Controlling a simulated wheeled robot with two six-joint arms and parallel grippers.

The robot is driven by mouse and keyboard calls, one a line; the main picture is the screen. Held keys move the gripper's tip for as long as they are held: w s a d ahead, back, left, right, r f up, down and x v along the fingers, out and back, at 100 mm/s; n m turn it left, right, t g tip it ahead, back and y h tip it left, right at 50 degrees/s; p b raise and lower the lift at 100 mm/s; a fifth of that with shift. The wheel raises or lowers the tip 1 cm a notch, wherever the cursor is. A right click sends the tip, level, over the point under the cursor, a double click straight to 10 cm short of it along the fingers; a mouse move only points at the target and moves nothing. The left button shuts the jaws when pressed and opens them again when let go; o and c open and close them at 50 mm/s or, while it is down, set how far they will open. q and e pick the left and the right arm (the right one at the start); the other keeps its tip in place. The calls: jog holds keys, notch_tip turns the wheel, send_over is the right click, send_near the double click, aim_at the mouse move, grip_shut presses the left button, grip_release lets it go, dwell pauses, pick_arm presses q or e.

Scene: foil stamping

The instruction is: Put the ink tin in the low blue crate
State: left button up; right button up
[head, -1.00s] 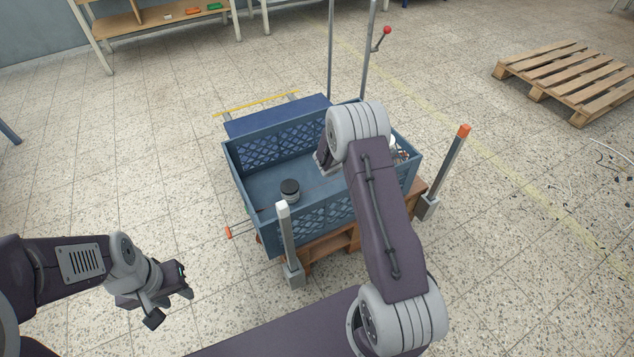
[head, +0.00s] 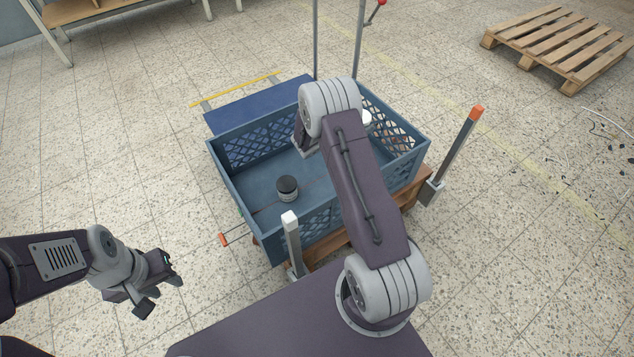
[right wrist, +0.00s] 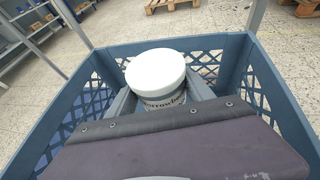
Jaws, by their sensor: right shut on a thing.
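The ink tin, with a white lid (right wrist: 155,72) and a printed label, is between the fingers of my right gripper (right wrist: 160,96), which is shut on it. It is over or inside the low blue crate (head: 243,203), near its far right part. I cannot tell whether it touches the floor of the crate. In the head view only a bit of the white tin (head: 367,117) shows past my right arm, which hides that gripper. A dark-lidded jar (head: 287,188) stands in the crate's near left part. My left gripper (head: 160,289) is open and empty, left of the crate.
The crate rests on a wooden pallet (head: 345,241) among upright posts, one white-topped (head: 291,240) and one orange-tipped (head: 458,150). A dark blue panel (head: 257,106) lies behind it. Another pallet (head: 560,48) is on the floor at far right. Floor on the left is clear.

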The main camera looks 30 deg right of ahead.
notch_tip(320, 180, down, 19)
jog(key=b, duration=1.2)
jog(key=shift+w+f, duration=0.1)
jog(key=shift+f, duration=0.05)
jog(key=shift+r, duration=0.25)
jog(key=shift+f, duration=0.1)
jog(key=o, duration=1.7)
